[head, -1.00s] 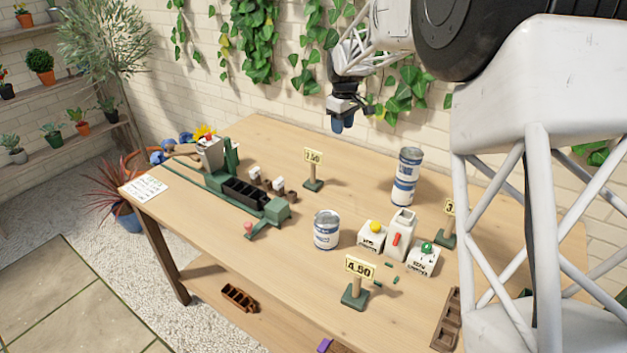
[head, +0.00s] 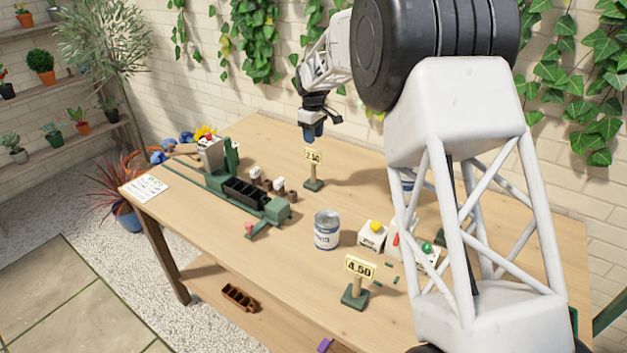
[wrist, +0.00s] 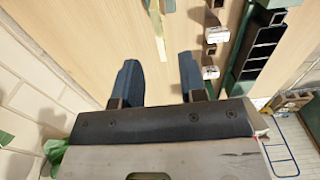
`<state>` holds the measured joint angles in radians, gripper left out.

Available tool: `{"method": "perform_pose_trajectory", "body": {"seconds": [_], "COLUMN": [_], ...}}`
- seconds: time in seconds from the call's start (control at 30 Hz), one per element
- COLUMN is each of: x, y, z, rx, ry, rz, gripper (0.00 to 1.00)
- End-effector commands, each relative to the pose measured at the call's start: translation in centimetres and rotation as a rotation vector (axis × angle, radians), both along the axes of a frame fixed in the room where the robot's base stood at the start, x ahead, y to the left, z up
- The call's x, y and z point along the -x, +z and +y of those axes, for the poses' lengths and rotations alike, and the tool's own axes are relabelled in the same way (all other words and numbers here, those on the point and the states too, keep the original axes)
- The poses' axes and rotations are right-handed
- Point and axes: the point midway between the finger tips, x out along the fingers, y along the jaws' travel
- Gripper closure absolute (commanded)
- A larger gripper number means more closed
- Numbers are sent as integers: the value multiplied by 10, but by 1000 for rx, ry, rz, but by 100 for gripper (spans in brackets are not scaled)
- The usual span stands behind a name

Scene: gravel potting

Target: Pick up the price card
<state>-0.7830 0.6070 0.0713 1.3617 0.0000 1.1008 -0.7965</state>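A yellow price card (head: 313,156) stands upright on a wooden post with a green base, toward the back of the table; its first digit is hard to read. A second price card (head: 360,268), reading 4.50, stands on a similar post near the front. My gripper (head: 313,138) points down just above the rear card. In the wrist view my gripper (wrist: 158,66) is open, with two blue fingers apart and nothing between them. The rear card (wrist: 157,30) shows there as a thin, nearly edge-on strip just beyond the fingertips.
A green and black tray device (head: 245,192) with small pots beside it lies left of the rear card. A tin can (head: 327,230) and white boxes with coloured tops (head: 375,233) stand to the right. My arm hides part of the table's right side.

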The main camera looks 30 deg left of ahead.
Motion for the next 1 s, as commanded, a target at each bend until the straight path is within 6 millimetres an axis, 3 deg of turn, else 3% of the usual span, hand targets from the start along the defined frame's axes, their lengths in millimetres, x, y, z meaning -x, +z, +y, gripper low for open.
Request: {"method": "perform_pose_trajectory", "body": {"seconds": [0.23,0.67,1.0], "x": [0,0,-1], "y": [-19,-23,-56], "z": [0,0,-1], "rx": [1,1,2], "ry": [0,0,0], "rz": [1,1,2], "gripper": [62,62,62]}}
